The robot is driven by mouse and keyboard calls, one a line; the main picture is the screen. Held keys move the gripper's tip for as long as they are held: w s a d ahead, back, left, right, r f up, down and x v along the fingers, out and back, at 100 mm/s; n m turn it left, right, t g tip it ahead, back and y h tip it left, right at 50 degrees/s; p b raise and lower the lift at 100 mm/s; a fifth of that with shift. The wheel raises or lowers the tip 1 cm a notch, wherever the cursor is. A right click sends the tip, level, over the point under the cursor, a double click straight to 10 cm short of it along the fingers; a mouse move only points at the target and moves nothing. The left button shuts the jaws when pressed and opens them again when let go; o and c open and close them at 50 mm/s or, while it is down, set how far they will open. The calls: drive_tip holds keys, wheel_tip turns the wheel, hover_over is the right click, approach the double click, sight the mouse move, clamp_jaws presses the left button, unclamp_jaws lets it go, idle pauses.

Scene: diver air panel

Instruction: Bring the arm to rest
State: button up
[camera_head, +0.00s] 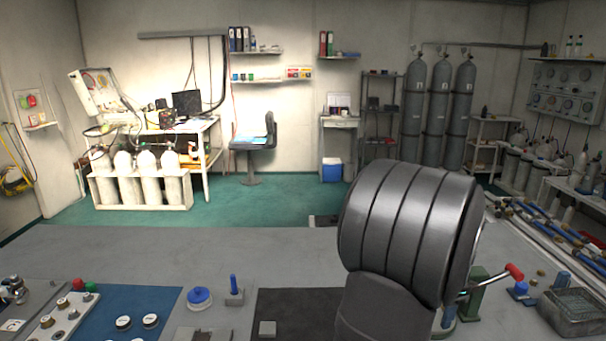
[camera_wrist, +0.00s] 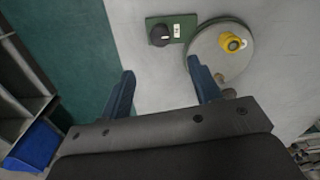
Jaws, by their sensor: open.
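My gripper (camera_wrist: 163,88) shows in the wrist view with its two blue fingers spread wide apart and nothing between them. Beyond the fingertips is a green plate with a black knob (camera_wrist: 160,34) and a small white label. Beside it is a round grey disc (camera_wrist: 205,50) carrying a yellow knob (camera_wrist: 230,42). The right finger overlaps the disc's edge in the picture; I cannot tell the gap. In the head view my own dark grey arm fills the middle right, and my gripper is hidden there.
On the bench in the head view are a blue round knob (camera_head: 199,297), a blue pin on a block (camera_head: 234,287), a red-handled lever (camera_head: 513,272) and a grey tray (camera_head: 575,312). Several gauges sit at the left on a blue panel (camera_head: 140,300). The bench's middle left is clear.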

wheel_tip(320, 180, down, 13)
drive_tip(key=shift+r, duration=0.2)
idle(0.4)
wheel_tip(320, 180, up, 17)
wheel_tip(320, 180, down, 16)
drive_tip(key=shift+f, duration=0.6)
drive_tip(key=n, duration=0.4)
drive_tip(key=shift+r, duration=0.1)
drive_tip(key=n, duration=0.9)
drive_tip(key=shift+n, duration=2.1)
